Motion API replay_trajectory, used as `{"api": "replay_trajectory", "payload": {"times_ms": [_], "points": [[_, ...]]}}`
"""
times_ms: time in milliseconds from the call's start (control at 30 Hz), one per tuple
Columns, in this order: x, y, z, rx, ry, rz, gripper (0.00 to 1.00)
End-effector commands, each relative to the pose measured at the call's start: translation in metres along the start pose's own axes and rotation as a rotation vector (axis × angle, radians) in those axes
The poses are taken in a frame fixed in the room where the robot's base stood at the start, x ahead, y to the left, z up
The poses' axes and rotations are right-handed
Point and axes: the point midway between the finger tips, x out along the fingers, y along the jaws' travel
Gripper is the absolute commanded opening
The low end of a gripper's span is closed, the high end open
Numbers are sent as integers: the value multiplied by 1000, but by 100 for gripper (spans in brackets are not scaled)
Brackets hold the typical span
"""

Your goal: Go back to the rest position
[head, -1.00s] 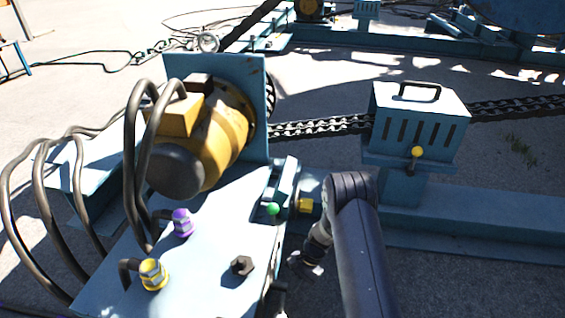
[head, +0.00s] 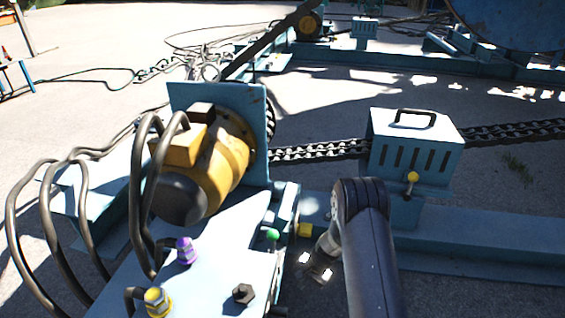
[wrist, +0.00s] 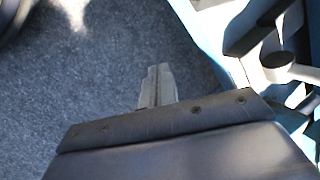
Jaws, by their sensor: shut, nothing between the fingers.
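My gripper (head: 318,268) shows in the head view at the lower middle, in front of my dark arm and right of the pale blue machine bed. In the wrist view its fingers (wrist: 157,86) are together over grey ground, with nothing between them. The gripper touches nothing that I can see. My dark forearm hides part of the blue rail behind it.
The machine bed (head: 215,262) carries a yellow motor (head: 215,170), a purple fitting (head: 186,251), a yellow fitting (head: 157,302) and a green knob (head: 272,235). A vented blue box (head: 412,150) with a yellow-knobbed lever (head: 412,178) stands right. Chain (head: 315,151) runs behind.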

Motion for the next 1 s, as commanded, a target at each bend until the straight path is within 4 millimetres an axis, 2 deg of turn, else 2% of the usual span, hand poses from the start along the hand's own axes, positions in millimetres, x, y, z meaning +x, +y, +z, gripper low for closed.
{"api": "replay_trajectory", "payload": {"times_ms": [33,200,433,633,1000], "points": [[-15,-1,-1,0,1,-1,0],[-49,-1,-1,0,0,0,0],[-84,-1,0,0,-2,1,0],[-97,0,-1,1,-3,1,0],[-98,0,0,0,-4,1,0]]}}
